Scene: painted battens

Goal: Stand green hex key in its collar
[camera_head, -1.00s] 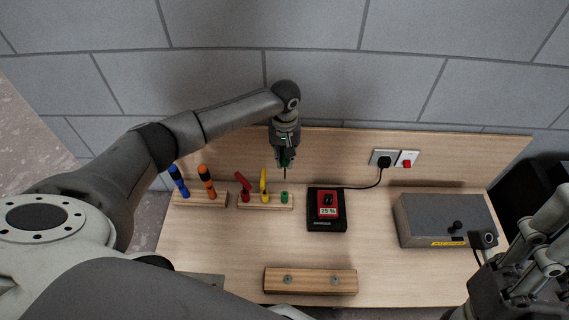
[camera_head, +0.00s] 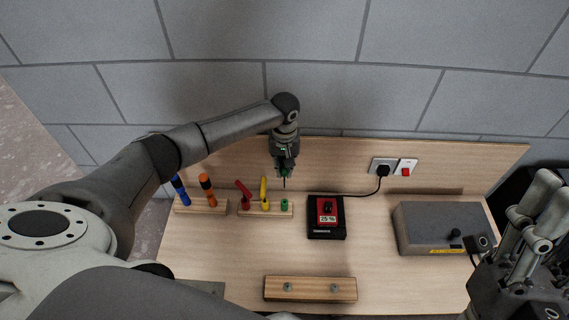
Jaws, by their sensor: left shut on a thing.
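My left gripper (camera_head: 285,174) is shut on the green hex key (camera_head: 285,183), with the dark tip of the key pointing down. The key hangs a little above the green collar (camera_head: 284,204), apart from it as far as I can tell. That collar sits at the right end of a wooden batten (camera_head: 275,213). A red hex key (camera_head: 244,190) and a yellow hex key (camera_head: 264,189) stand in the other collars of this batten. My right gripper (camera_head: 540,225) is at the right edge; its fingers are partly cut off.
A second batten (camera_head: 213,209) at left holds a blue-handled tool (camera_head: 180,190) and an orange-handled tool (camera_head: 206,185). A black and red device (camera_head: 326,216) stands right of the collars. A grey box (camera_head: 440,228) is farther right. A wooden block (camera_head: 310,288) lies in front.

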